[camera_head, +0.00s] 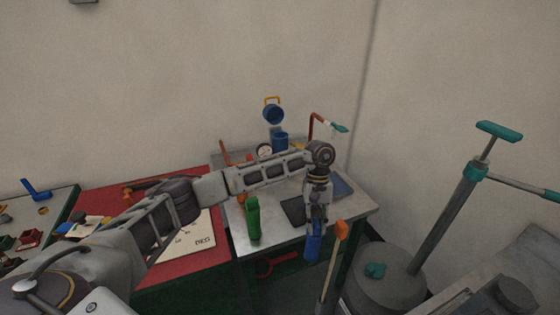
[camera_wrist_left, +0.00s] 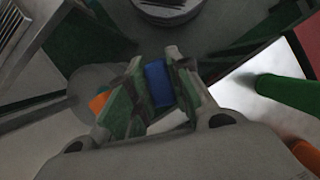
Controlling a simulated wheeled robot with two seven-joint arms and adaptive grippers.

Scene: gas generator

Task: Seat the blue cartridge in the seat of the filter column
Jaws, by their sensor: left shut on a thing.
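My left gripper (camera_head: 316,224) points down past the front edge of the metal table and is shut on the blue cartridge (camera_head: 313,248). The cartridge hangs upright below the fingers. In the left wrist view it shows as a blue block (camera_wrist_left: 157,84) between the two fingers. A blue upright cylinder (camera_head: 280,140) stands at the back of the table, with a round blue lid (camera_head: 273,114) with a yellow handle above it. This looks like the filter column, well behind the gripper. My forearm partly covers its lower part, and its seat cannot be made out. My right gripper is not in view.
A green cylinder (camera_head: 253,218) stands on the metal table (camera_head: 352,208), left of the gripper. An orange-topped lever (camera_head: 341,230) is close to the cartridge's right. A gauge (camera_head: 264,151) and a red pipe with a teal handle (camera_head: 337,127) are at the back. A grey tank (camera_head: 385,290) stands front right.

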